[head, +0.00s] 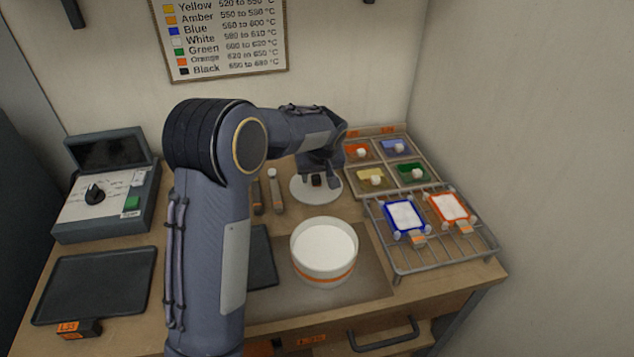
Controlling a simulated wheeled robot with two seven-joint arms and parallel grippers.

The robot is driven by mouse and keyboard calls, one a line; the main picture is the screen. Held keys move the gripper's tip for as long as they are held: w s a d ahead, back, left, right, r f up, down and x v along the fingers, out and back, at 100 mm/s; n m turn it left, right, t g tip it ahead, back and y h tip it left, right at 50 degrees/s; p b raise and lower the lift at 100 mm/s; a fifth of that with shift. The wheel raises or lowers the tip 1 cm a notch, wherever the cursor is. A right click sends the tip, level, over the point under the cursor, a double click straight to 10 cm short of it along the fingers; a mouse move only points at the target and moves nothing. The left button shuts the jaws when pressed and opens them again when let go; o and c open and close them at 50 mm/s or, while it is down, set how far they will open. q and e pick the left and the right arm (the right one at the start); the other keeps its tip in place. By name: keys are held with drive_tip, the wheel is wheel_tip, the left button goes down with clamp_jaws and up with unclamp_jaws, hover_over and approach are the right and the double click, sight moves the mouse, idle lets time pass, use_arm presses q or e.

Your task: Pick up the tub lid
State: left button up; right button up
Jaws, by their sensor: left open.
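The tub lid (299,191) is a white round disc with a dark knob (316,181) near its middle. It lies flat at the back centre of the bench, behind the tub. My left gripper (321,177) is open and points down over the lid, with its fingers close to the knob. I cannot tell whether they touch it, as the gripper hides the far part of the lid. The tub (324,270) is white with an orange band, stands open and holds white material. My right gripper is not in view.
A wire rack (412,268) with blue-framed and orange-framed white panes stands at the right. Behind it is a tray of coloured compartments (376,178). Brushes or tools (275,190) lie left of the lid. A control box (105,205) and dark tray (95,285) are at the left.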

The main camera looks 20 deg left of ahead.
use_arm(q)
drive_tip(key=shift+w+a+f, duration=0.15)
drive_tip(key=shift+w+f, duration=0.05)
drive_tip(key=shift+f, duration=0.35)
clamp_jaws()
drive_tip(key=shift+r, duration=0.15)
